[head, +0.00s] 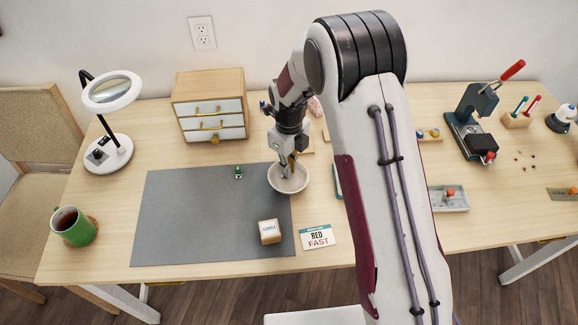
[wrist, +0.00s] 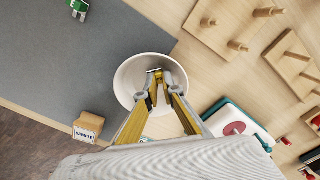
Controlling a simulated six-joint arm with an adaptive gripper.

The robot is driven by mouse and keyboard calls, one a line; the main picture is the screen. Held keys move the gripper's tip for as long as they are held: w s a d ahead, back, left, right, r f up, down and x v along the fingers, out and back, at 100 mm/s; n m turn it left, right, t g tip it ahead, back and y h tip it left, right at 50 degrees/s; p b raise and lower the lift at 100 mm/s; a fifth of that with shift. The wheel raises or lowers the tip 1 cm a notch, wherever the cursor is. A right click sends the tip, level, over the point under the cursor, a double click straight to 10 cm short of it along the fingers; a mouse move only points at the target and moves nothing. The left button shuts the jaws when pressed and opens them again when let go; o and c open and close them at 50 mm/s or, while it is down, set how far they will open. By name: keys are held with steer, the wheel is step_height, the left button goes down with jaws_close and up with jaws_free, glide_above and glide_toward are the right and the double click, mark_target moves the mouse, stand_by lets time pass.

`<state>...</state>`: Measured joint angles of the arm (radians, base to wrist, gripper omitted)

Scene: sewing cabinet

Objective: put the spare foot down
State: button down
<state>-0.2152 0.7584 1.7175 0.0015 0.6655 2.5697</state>
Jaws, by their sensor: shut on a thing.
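My gripper (wrist: 160,88) points down over a white bowl (head: 288,187), its fingertips at or inside the rim. The gripper (head: 287,172) is shut on a small grey metal piece (wrist: 154,72), which looks like the spare foot. The fingers hide most of it, and I cannot tell whether it touches the bowl. The bowl (wrist: 122,76) stands at the right edge of the grey mat (head: 205,210), partly on the bare wood.
A small green item (head: 238,172) lies on the mat, left of the bowl. A SAMPLE box (head: 269,232) and a BED FAST card (head: 317,236) are in front. Wooden drawers (head: 210,105) stand behind. Pegged wooden boards (wrist: 235,25) lie right of the bowl. The mat's left half is clear.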

steer(key=shift+f, duration=0.1)
steer(key=c, duration=2.5)
jaws_free()
steer(key=shift+r, duration=6.1)
steer(key=shift+r, duration=0.1)
